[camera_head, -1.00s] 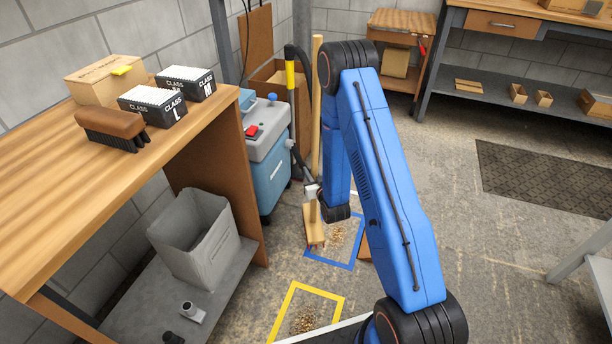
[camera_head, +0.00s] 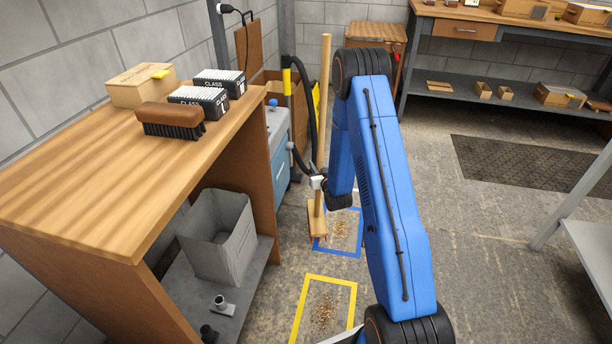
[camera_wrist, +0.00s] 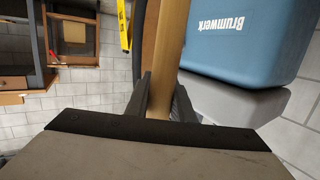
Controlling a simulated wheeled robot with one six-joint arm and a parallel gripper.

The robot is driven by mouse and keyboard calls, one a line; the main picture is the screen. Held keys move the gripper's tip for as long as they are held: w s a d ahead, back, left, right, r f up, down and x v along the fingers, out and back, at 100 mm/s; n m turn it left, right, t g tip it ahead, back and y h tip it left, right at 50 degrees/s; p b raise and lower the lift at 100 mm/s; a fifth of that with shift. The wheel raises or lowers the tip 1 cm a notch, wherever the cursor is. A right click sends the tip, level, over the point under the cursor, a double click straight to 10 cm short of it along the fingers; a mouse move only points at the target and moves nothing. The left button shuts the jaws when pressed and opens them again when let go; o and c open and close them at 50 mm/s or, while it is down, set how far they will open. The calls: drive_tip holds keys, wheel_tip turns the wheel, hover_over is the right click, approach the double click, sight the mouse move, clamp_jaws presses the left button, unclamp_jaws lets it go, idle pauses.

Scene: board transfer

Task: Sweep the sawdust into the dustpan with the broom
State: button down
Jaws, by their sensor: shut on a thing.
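My gripper (camera_head: 318,183) is shut on the broom's wooden handle (camera_head: 325,90), which stands nearly upright. The wrist view shows the handle (camera_wrist: 172,45) between the two dark fingers. The broom head (camera_head: 317,222) is low at the left edge of the blue floor frame (camera_head: 338,254); whether its bristles touch the floor is unclear. Sawdust (camera_head: 341,230) lies inside the blue frame, right of the head. More sawdust (camera_head: 323,313) lies inside the yellow floor frame (camera_head: 330,280), nearer me. I cannot make out the dustpan; my arm hides part of the floor.
A wooden bench (camera_head: 80,190) with a brush (camera_head: 170,120) stands left, a grey bin (camera_head: 215,245) on its lower shelf. A blue-grey machine (camera_head: 280,150) stands left of the broom. A grey table (camera_head: 595,255) is at right. Open floor lies right of my arm.

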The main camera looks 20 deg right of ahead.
drive_tip(key=w+d+r+h, duration=0.1)
drive_tip(key=w+d+r, duration=0.15)
drive_tip(key=d, duration=0.65)
drive_tip(key=f, duration=0.5)
drive_tip(key=shift+s, duration=0.3)
drive_tip(key=shift+w, duration=0.1)
